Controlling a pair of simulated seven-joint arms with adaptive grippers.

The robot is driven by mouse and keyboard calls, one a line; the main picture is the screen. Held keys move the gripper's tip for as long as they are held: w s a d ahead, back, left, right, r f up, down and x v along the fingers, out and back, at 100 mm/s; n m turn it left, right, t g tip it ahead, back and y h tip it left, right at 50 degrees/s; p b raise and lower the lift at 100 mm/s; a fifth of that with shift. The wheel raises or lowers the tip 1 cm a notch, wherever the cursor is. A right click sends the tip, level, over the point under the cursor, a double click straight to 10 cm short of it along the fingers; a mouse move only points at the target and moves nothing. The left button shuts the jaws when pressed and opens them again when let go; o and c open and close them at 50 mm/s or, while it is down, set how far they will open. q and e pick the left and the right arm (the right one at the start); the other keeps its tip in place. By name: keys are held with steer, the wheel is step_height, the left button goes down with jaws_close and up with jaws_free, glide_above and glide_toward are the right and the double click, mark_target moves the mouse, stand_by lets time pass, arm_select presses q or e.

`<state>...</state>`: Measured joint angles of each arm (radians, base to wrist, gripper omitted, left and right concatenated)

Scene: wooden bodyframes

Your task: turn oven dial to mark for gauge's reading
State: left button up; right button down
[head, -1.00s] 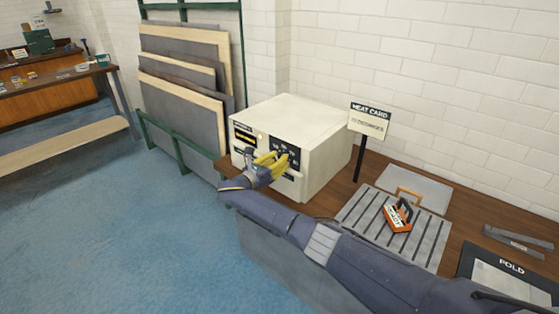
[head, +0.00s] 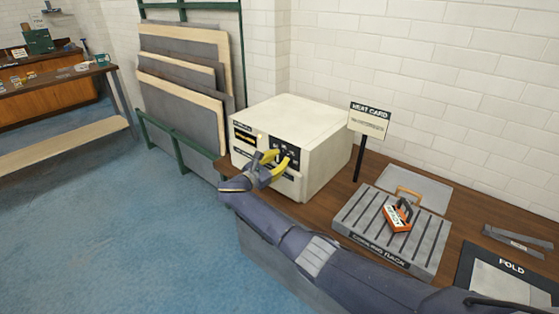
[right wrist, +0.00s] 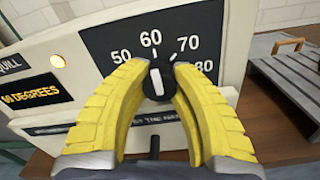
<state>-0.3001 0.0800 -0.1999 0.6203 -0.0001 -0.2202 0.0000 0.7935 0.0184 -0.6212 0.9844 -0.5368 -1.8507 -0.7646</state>
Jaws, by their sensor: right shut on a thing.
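The cream oven (head: 320,140) stands on the wooden bench with a black dial panel on its front. In the right wrist view the panel (right wrist: 110,38) shows marks 50, 60, 70 and 80. The round black dial (right wrist: 157,82) has a white line, which stands near upright below the 60 mark. My right gripper (right wrist: 157,72) has its yellow fingers shut on the dial, one on each side; it also shows at the oven front in the head view (head: 276,162). A lit readout (right wrist: 32,96) left of the panel appears to read 60 degrees. My left gripper is not in view.
A heat card sign (head: 369,120) stands right of the oven; its lower text is too small to read. Boards (head: 185,75) lean in a green rack at left.

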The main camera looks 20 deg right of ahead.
steer(key=shift+w+r, duration=0.1)
steer(key=shift+r, duration=0.3)
steer(key=c, duration=1.4)
jaws_free()
steer(key=o, duration=0.4)
steer(key=shift+f, duration=0.2)
steer(key=v, duration=1.2)
